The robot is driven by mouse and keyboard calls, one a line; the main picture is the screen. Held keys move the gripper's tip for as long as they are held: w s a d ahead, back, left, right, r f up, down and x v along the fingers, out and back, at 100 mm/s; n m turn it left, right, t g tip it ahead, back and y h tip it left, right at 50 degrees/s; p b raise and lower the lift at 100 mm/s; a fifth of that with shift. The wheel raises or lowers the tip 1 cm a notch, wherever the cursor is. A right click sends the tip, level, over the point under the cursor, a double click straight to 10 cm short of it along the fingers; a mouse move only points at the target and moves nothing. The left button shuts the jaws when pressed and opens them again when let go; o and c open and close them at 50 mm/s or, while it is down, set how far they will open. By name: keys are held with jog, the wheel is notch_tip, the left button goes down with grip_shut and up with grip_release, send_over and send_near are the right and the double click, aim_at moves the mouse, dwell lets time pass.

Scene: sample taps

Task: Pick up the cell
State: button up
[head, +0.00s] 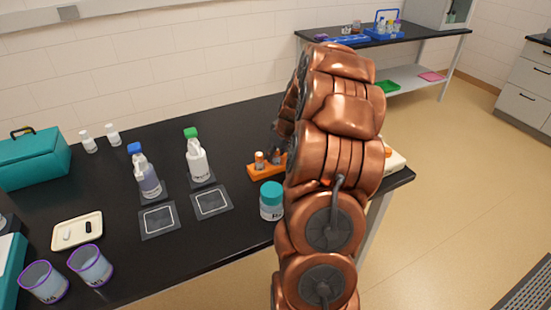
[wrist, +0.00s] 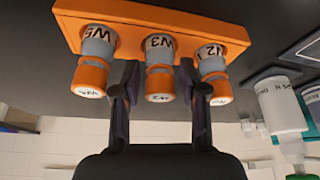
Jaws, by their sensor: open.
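Three grey and orange cells stand in an orange rack (head: 258,173), which also shows in the wrist view (wrist: 190,22). They are a left cell (wrist: 94,65), a middle cell (wrist: 160,68) and a right cell (wrist: 213,70), each with dark handwritten marks. My gripper (wrist: 159,78) is open, with one dark finger on each side of the middle cell. I cannot tell whether the fingers touch it. In the head view two cells show, one of them the left-hand cell (head: 260,158); my arm hides part of the rack.
A teal-lidded jar (head: 271,203) stands in front of the rack. A green-capped bottle (head: 197,160) and a blue-capped bottle (head: 147,174) stand to the left, behind two dark square mats. A cream tray (head: 62,236) and two purple-rimmed beakers (head: 90,267) are farther left.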

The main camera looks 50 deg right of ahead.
jog(key=c, duration=0.7)
